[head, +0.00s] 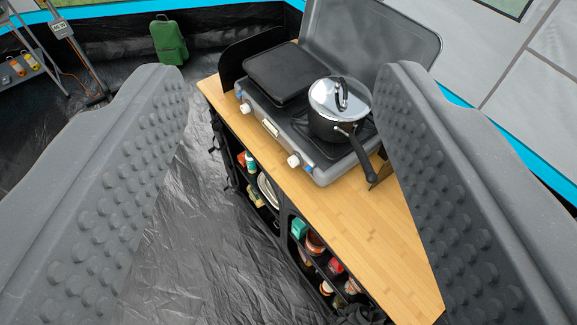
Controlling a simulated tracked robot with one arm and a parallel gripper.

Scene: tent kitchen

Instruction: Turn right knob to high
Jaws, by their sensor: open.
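The camp stove (325,174) stands on a wooden counter, with its grey lid raised at the back. The right knob (293,160) is white and sits on the stove's front face, below the pot. The left knob (246,107) is also white and sits farther along the same face. My gripper (280,85) is open, with one grey studded finger on each side of the picture. Its fingers are apart from the knobs, and nothing is between them close up. The knob markings are too small to read.
A black pot (334,125) with a shiny lid sits on the right burner, its handle (361,160) pointing toward the front right. A black griddle (283,72) covers the left side. The counter (375,240) is bare at the near end. Shelves below hold several jars. Dark floor (205,240) lies left.

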